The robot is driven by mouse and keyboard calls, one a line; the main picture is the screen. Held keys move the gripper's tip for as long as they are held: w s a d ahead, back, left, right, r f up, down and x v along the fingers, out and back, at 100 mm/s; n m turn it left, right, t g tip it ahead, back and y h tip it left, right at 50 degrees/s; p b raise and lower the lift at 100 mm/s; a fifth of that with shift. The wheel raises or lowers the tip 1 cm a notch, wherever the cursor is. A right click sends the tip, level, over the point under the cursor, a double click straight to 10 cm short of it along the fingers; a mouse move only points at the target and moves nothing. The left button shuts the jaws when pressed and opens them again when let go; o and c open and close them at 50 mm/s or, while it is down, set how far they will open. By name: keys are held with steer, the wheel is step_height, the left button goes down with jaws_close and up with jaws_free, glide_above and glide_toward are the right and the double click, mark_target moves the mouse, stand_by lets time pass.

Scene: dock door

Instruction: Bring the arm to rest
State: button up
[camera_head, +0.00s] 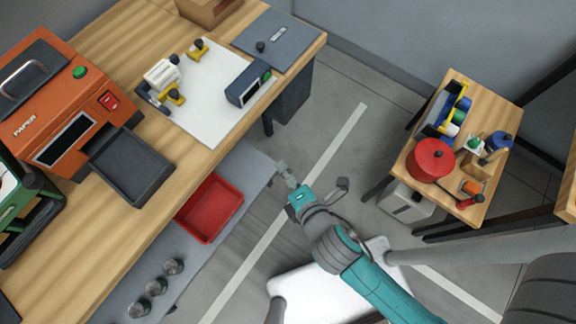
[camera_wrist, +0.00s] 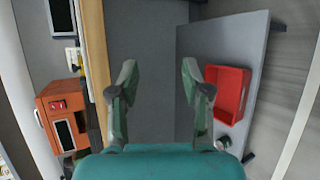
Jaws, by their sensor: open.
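My gripper (camera_head: 283,172) is at the end of my teal and grey arm, in the middle of the camera_head view. It hangs over the floor, to the right of the long wooden bench (camera_head: 75,240). In the wrist view my gripper (camera_wrist: 156,85) shows two separated fingers with nothing between them. It is open and empty. The arm is stretched out from the lower right and touches nothing that I can see.
An orange machine labelled PAPER (camera_head: 70,105) stands on the bench, with a white board (camera_head: 215,110) behind it. A red tray (camera_head: 210,208) and several jars (camera_head: 155,287) sit on the lower shelf. A small table (camera_head: 450,180) with a red pot (camera_head: 430,160) stands right.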

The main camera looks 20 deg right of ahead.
stand_by(0.3)
steer(key=s+d+r+m, duration=0.2)
steer(key=s+d+m, duration=0.1)
steer(key=s+m, duration=0.4)
steer(key=s+d+r+m+t+h, duration=0.1)
steer(key=s+d+r+m, duration=0.1)
steer(key=s+m, duration=0.5)
steer(key=s+d+r+m+t, duration=0.1)
steer(key=s+d+r+m, duration=0.1)
steer(key=s+d+m, duration=0.2)
steer(key=s+m, duration=0.2)
steer(key=m, duration=0.2)
steer(key=shift+s+d+r+h, duration=0.25)
steer(key=shift+s+d+h, duration=0.05)
steer(key=shift+s, duration=0.1)
